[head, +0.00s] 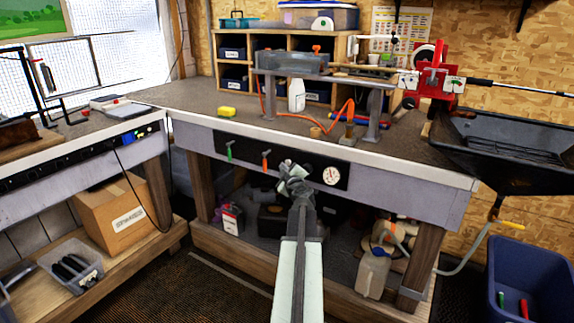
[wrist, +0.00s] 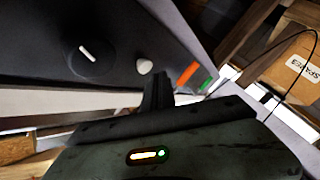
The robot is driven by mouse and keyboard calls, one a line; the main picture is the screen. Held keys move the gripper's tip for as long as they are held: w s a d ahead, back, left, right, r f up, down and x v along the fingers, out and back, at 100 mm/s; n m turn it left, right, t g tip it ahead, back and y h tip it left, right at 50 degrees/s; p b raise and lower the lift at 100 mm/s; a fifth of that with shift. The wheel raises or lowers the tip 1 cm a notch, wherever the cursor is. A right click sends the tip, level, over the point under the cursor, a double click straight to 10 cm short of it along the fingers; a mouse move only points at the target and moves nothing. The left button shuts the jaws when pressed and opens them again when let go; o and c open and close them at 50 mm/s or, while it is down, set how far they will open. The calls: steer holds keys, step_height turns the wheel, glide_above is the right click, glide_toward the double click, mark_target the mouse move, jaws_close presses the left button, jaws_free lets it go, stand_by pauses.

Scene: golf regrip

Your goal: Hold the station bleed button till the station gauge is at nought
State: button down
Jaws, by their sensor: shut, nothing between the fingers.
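The station gauge (head: 332,175) is a white round dial on the black panel on the bench front. Its needle is too small to read surely. My gripper (head: 290,168) is in front of the panel, between the orange lever and the gauge. It hides that stretch of panel in the head view. In the wrist view a pale rounded button (wrist: 144,66) stands out from the panel, left of my gripper's shut, empty fingers (wrist: 158,78). The fingertips are close to the button; I cannot tell whether they touch it.
The panel also carries an orange lever (head: 265,160), a green lever (head: 229,151) and a dark round knob with a white mark (wrist: 88,60). The bench's pale front edge (head: 400,168) runs above the panel.

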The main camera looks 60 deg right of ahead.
steer(key=shift+d, duration=0.1)
steer(key=shift+d, duration=0.35)
steer(key=shift+d, duration=0.5)
stand_by(0.6)
stand_by(1.8)
steer(key=shift+a, duration=0.95)
steer(key=a, duration=0.5)
